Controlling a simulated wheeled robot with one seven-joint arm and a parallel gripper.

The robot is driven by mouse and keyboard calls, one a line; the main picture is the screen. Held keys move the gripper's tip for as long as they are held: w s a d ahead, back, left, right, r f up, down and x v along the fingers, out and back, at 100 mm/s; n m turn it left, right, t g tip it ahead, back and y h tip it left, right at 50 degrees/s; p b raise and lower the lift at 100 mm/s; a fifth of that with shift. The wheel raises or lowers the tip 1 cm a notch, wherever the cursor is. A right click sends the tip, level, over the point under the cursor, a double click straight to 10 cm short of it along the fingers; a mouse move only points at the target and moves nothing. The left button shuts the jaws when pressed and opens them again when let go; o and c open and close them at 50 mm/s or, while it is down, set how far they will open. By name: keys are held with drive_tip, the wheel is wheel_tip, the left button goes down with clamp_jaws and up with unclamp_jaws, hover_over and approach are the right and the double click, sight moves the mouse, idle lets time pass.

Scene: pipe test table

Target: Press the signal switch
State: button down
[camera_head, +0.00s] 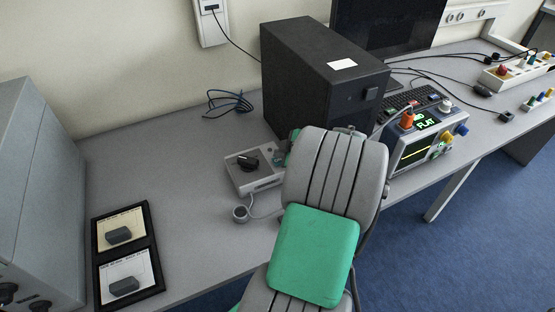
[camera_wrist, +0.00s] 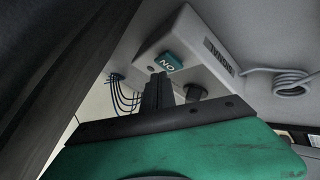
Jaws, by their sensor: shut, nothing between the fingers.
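The signal box (camera_wrist: 190,45) is a pale box with a label (camera_wrist: 220,58) that seems to read SIGNAL. Its teal switch (camera_wrist: 168,62) is marked ON, and a dark knob (camera_wrist: 196,92) sits beside it. In the head view the box (camera_head: 262,183) stands on the bench left of my arm, with its black knob (camera_head: 247,161) in sight. My gripper (camera_wrist: 160,80) is shut and empty, with its tips just by the switch's edge in the wrist view. I cannot tell whether they touch. My arm largely hides the gripper in the head view.
A black computer tower (camera_head: 318,85) stands close behind the box. An instrument (camera_head: 425,140) with a lit screen showing FLAT and a flat yellow line is to the right. A black frame with two cards (camera_head: 147,235) lies left.

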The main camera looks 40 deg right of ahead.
sight(280, 162)
drive_tip(key=shift+r, duration=0.15)
drive_tip(key=shift+r+p, duration=1.1)
drive_tip(key=shift+r, duration=1.4)
